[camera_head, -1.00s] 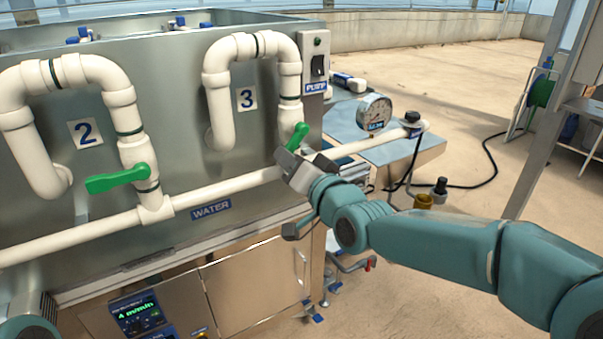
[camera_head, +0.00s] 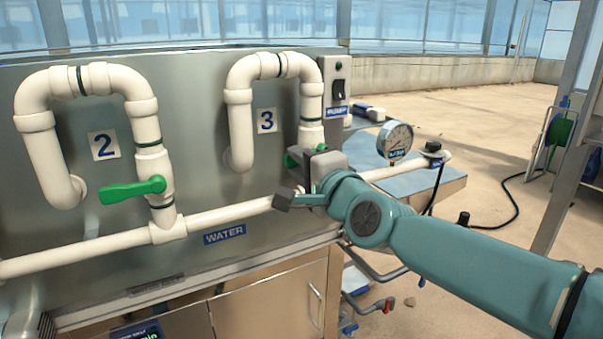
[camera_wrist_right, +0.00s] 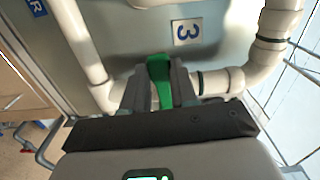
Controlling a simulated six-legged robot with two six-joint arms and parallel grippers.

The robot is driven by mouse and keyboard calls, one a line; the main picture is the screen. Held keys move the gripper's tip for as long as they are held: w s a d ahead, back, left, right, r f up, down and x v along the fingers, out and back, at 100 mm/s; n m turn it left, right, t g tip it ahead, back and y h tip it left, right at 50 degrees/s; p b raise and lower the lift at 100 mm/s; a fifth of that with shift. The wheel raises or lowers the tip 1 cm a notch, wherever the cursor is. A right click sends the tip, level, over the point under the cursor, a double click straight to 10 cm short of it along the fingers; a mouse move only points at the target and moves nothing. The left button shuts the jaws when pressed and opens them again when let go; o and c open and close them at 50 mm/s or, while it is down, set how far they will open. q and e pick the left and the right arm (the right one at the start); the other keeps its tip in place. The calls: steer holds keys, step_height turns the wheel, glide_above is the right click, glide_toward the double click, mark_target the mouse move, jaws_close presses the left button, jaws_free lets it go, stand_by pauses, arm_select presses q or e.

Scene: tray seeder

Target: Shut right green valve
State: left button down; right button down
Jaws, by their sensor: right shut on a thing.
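The right green valve (camera_head: 290,160) sits on the white pipe below the number 3 label. Its handle is mostly hidden behind my right gripper (camera_head: 312,170) in the head view. In the right wrist view the green handle (camera_wrist_right: 160,82) stands between the two grey fingers of my right gripper (camera_wrist_right: 160,90), which is shut on it. Another green valve (camera_head: 132,190) on pipe 2 has its handle pointing left, across its upright pipe. My left gripper is not in view.
A pressure gauge (camera_head: 394,141) stands to the right of my right gripper. The pump switch box (camera_head: 337,88) is above it. The white water pipe (camera_head: 90,250) runs along the panel. Open floor (camera_head: 470,100) lies to the right.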

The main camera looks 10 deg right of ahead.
steer(key=shift+a+r+m, duration=0.1)
steer(key=shift+r+m, duration=0.15)
steer(key=shift+m, duration=0.05)
stand_by(0.4)
steer(key=c, duration=0.9)
jaws_free()
steer(key=v, duration=1.6)
steer(key=shift+s, duration=0.2)
